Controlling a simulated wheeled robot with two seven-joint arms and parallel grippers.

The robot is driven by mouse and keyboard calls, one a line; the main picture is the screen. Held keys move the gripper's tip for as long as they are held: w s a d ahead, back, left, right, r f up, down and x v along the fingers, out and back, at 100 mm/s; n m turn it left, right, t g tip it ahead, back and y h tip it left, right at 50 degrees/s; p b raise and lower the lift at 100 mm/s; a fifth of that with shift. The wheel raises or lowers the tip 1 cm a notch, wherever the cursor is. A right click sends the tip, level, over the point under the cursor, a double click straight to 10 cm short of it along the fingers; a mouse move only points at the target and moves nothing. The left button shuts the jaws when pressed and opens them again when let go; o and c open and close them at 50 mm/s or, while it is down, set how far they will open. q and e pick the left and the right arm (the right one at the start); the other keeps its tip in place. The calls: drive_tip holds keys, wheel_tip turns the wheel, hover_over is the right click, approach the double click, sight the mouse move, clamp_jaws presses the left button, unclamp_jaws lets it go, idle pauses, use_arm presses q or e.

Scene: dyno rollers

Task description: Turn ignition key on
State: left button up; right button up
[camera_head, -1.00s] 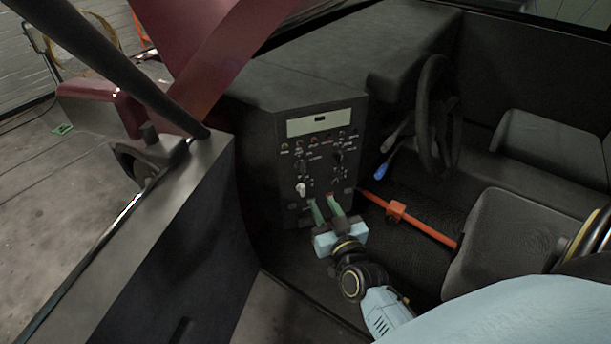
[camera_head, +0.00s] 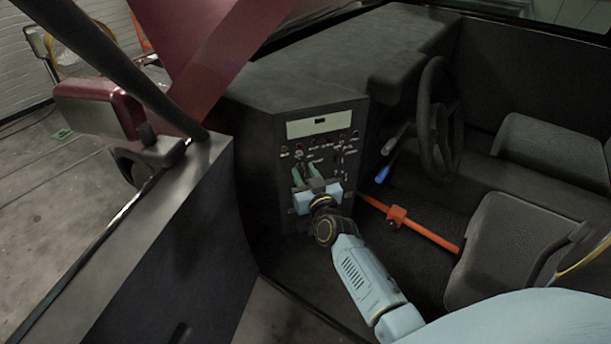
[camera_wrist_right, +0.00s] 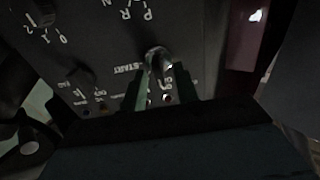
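The dark control panel (camera_head: 328,140) faces me, with a pale display strip and rows of small lamps and switches. In the wrist view an ignition key or knob (camera_wrist_right: 157,58) stands out beside the word START. My right gripper (camera_head: 307,170) is in front of the panel, and its green fingertips (camera_wrist_right: 159,82) reach toward the key from both sides. The fingers are apart. I cannot tell whether they touch the key. In the head view the key is hidden or too small to pick out. My left gripper is out of view.
A steering wheel (camera_head: 436,115) and a blue-tipped lever (camera_head: 383,174) are right of the panel. An orange bar (camera_head: 425,234) crosses low toward the seat (camera_head: 510,250). The open door (camera_head: 150,250) stands at the left. A selector marked P, R, N (camera_wrist_right: 118,5) is above the key.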

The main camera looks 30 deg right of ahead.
clamp_jaws()
idle(0.4)
drive_tip(key=m, duration=0.8)
drive_tip(key=shift+d+f+m+p, duration=0.15)
drive_tip(key=shift+d+m+p, duration=0.15)
drive_tip(key=shift+p, duration=0.05)
drive_tip(key=shift+s, duration=0.1)
idle(0.4)
unclamp_jaws()
